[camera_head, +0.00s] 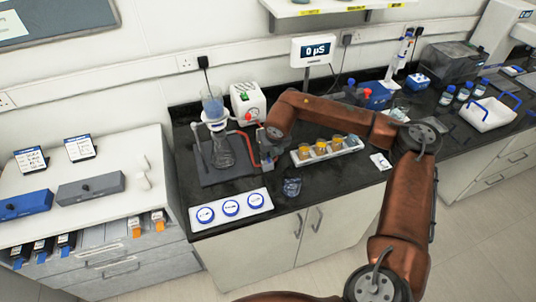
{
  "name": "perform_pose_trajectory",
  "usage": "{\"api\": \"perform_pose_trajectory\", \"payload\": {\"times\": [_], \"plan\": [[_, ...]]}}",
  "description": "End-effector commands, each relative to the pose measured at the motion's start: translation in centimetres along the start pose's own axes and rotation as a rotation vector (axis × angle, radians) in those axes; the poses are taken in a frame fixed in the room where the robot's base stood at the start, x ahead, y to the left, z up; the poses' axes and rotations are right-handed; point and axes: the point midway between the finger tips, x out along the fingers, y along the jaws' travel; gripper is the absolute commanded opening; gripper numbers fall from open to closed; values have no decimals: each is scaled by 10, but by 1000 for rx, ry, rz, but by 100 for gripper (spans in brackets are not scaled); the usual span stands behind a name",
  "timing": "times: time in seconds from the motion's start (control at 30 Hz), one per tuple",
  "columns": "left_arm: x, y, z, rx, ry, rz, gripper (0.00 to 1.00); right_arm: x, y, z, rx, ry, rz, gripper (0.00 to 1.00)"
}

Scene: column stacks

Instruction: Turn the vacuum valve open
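A filtration setup stands on the dark bench: a glass flask (223,153) with a funnel (212,106) holding bluish liquid, clamped to a stand on a grey base (207,177). Red tubing (246,142) runs right from the flask. A white pump box (247,99) with a small red part and a green part on its front stands behind. My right gripper (266,153) is at the right side of the tubing, in front of the pump. It is small and dark here; its finger opening and any contact are unclear. The valve itself cannot be made out clearly there. My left gripper is out of view.
A white tray with three blue-rimmed dishes (231,208) lies at the bench's front edge. A glass beaker (292,187) stands right of it. A rack with amber-filled cups (321,147) lies under my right arm. A conductivity display (313,50) stands behind.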

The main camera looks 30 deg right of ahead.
Motion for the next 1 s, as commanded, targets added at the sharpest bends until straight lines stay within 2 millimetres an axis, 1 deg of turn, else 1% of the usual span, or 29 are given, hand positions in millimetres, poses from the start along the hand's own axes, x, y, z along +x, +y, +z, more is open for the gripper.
{"api": "perform_pose_trajectory", "payload": {"times": [0.03,0.2,0.67,0.87,1.0], "plan": [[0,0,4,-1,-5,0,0,0,0,0,0,0,0,12],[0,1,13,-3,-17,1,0,0,0,0,1,0,0,0],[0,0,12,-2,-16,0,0,0,-1,0,-16,1,7,0],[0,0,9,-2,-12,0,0,0,-3,-1,-90,2,36,0],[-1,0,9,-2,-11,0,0,0,-4,-1,-182,2,75,0]]}}
